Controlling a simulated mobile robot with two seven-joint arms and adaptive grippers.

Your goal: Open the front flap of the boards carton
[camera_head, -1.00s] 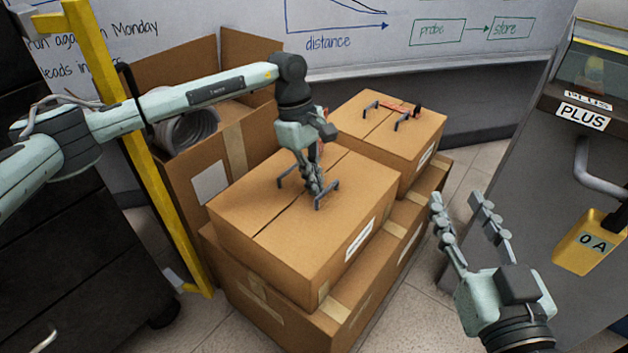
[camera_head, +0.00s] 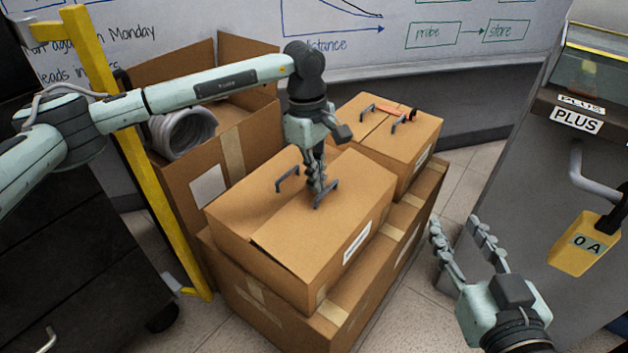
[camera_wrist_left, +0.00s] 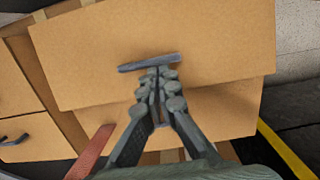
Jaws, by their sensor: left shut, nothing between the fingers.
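A closed-sided brown carton (camera_head: 250,262) with a white label too small to read stands in the middle, and I take it as the boards carton. Its front flap (camera_head: 345,215) bears a dark bar handle (camera_head: 330,191) and stands slightly raised along the middle seam. The other flap (camera_head: 245,200) lies flat with its own handle (camera_head: 287,178). My left gripper (camera_head: 318,188) points down at the front handle, fingers shut. In the left wrist view the fingertips (camera_wrist_left: 157,73) are at the handle (camera_wrist_left: 149,63), with nothing gripped between them. My right gripper (camera_head: 456,226) is open and empty at lower right.
A larger carton (camera_head: 265,325) lies beneath. Another handled carton (camera_head: 410,150) with an orange-red strip stands behind right. An open box (camera_head: 180,180) with a grey coil (camera_head: 183,133) and a yellow post (camera_head: 150,180) stand left. A grey cabinet (camera_head: 540,190) stands right.

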